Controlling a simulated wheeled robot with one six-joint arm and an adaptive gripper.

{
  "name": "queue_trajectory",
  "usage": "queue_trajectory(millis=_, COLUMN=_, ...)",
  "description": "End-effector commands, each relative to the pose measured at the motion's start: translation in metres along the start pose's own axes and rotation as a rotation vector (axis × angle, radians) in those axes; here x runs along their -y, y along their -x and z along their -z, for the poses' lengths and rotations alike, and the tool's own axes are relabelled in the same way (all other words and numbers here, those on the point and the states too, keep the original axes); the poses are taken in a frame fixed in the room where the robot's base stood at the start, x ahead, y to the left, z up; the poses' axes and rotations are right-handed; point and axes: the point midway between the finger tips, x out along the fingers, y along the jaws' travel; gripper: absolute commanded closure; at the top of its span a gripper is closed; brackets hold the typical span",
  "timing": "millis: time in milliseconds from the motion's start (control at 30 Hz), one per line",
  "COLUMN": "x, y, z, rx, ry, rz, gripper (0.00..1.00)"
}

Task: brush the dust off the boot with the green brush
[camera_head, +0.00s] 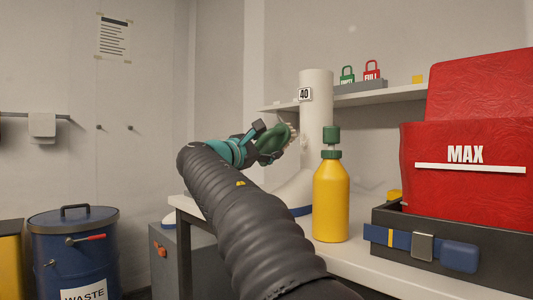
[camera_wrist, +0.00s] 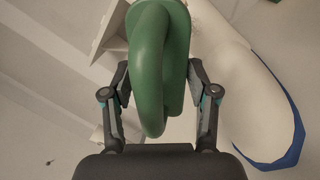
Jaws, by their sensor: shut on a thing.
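The green brush (camera_head: 272,139) has a looped handle and pale bristles in the head view. My gripper (camera_head: 262,143) is shut on it, and the brush handle (camera_wrist: 152,70) fills the middle of the wrist view between both fingers. The white boot (camera_head: 316,125) stands upright on the bench with a tag reading 40 on its shaft and a blue sole. The brush is just left of the shaft in the head view; I cannot tell if the bristles touch it. The boot (camera_wrist: 245,95) also shows at right in the wrist view. My arm hides part of the boot's foot.
A yellow bottle (camera_head: 331,200) with a green cap stands right of the boot. A red MAX case (camera_head: 465,190) sits in a dark tray (camera_head: 450,258) further right. A shelf (camera_head: 410,94) with small padlocks runs behind. A blue waste bin (camera_head: 75,250) stands left.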

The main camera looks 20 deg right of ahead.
Motion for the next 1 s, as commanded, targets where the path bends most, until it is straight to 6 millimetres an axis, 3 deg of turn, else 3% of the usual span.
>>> queue_trajectory(millis=600, x=0.009, y=-0.05, z=0.0, rx=0.0, ry=0.0, rz=0.001, gripper=0.69)
queue_trajectory(millis=1000, x=0.011, y=-0.057, z=0.0, rx=-0.001, ry=0.0, rz=0.0, gripper=0.69)
